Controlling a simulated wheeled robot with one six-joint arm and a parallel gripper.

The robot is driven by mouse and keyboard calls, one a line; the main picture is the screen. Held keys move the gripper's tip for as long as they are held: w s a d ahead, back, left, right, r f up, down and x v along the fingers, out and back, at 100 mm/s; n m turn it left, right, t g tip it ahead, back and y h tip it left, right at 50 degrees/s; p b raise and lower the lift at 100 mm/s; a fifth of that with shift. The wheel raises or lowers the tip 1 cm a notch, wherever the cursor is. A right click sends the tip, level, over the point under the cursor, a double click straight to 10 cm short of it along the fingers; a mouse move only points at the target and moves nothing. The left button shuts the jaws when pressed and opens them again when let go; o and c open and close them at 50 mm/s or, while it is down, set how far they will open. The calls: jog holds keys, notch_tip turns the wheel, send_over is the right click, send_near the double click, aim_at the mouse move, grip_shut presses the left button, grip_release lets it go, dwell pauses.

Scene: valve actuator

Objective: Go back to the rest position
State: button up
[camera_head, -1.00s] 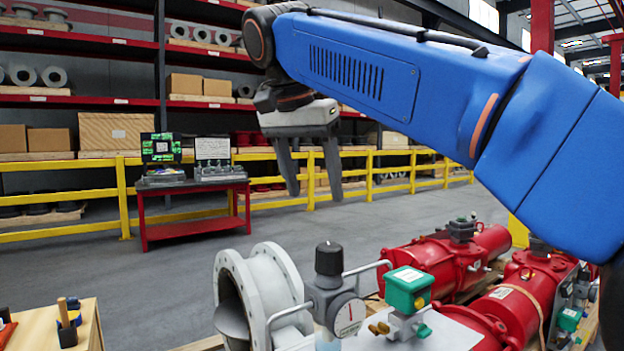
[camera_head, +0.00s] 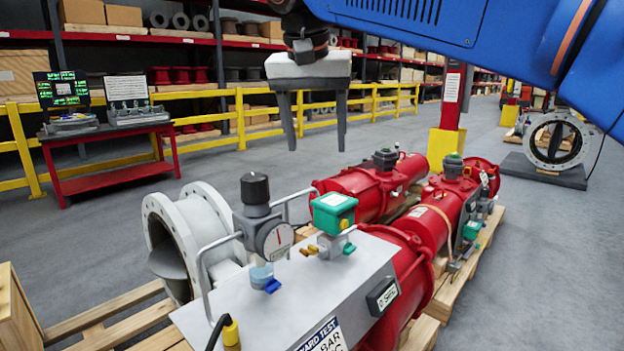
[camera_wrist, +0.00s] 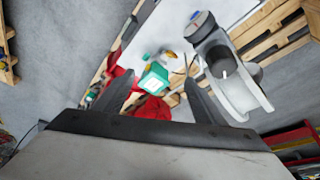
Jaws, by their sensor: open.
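My gripper (camera_head: 318,140) hangs in the upper middle of the head view, fingers pointing down. Its two dark fingers are apart, with nothing between them. It is above and behind the red valve actuator (camera_head: 410,240) and the grey panel (camera_head: 300,295) in front of it. In the wrist view, my gripper (camera_wrist: 165,85) shows both fingers spread, with the green box (camera_wrist: 153,80) beyond and below them. The same green box (camera_head: 334,212) sits on the panel beside a gauge (camera_head: 275,238) with a black knob.
A grey flanged valve body (camera_head: 205,225) stands left of the panel. Wooden pallets (camera_head: 110,325) lie beneath. A red bench (camera_head: 110,165) with open cases stands at the left by a yellow railing (camera_head: 240,115). A flanged ring (camera_head: 557,142) stands at the right. Grey floor is clear between.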

jog(key=s+d+f+n, duration=0.1)
jog(key=s+d+f, duration=0.3)
jog(key=d+f, duration=0.35)
jog(key=s+d+f+y, duration=0.1)
jog(key=s+d+f, duration=0.3)
jog(key=d+f, duration=0.4)
jog(key=s+d+f+n, duration=0.1)
jog(key=s+d+f, duration=0.3)
jog(key=d+f, duration=0.4)
jog(key=s+d+f, duration=0.3)
jog(key=s+f, duration=0.1)
jog(key=f, duration=0.2)
jog(key=s+d+f, duration=0.2)
jog(key=s+f, duration=0.2)
jog(key=f, duration=0.2)
jog(key=shift+s+d+f+t, duration=0.15)
jog(key=shift+d+f+t, duration=0.15)
jog(key=shift+d+t, duration=0.1)
